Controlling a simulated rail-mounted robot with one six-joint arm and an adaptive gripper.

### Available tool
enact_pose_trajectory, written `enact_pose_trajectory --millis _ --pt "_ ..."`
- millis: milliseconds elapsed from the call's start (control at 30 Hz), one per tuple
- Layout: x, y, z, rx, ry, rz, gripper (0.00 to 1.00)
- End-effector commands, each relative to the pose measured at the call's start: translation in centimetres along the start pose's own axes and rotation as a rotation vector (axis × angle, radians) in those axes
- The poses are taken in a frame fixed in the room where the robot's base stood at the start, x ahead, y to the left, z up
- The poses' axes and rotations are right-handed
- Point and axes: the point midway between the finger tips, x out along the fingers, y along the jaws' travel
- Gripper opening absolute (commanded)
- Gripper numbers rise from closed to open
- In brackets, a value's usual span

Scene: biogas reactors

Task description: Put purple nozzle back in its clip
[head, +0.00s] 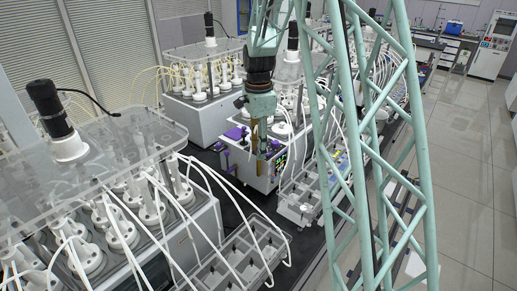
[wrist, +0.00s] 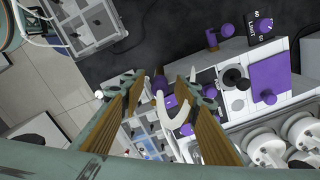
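My gripper (head: 260,162) points down in the head view, beside the white unit (head: 246,178) with purple parts. In the wrist view my gripper (wrist: 161,78) is open, with a clear gap between its brown fingers. A purple nozzle-like piece (wrist: 170,101) shows between and beyond the fingers, near a curved white hose (wrist: 178,119). It seems apart from the fingers, and they partly cover it. I cannot tell whether it sits in a clip. Another purple piece (wrist: 213,38) sticks out at the unit's edge.
A purple plate with a knob (wrist: 268,80) and a black round knob (wrist: 235,79) are on the unit's top. Reactors with white hoses (head: 120,215) stand at left. A compartmented grey tray (head: 236,258) lies in front. A pale green lattice column (head: 370,140) crosses the head view.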

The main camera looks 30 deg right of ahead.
Motion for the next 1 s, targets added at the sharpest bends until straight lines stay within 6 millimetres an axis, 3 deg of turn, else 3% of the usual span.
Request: enact_pose_trajectory --millis 367,1000 --pt "-2.1 -0.1 0.0 0.000 0.000 -0.002 0.29" --pt "-10.7 -0.1 0.0 0.000 0.000 -0.003 0.29"
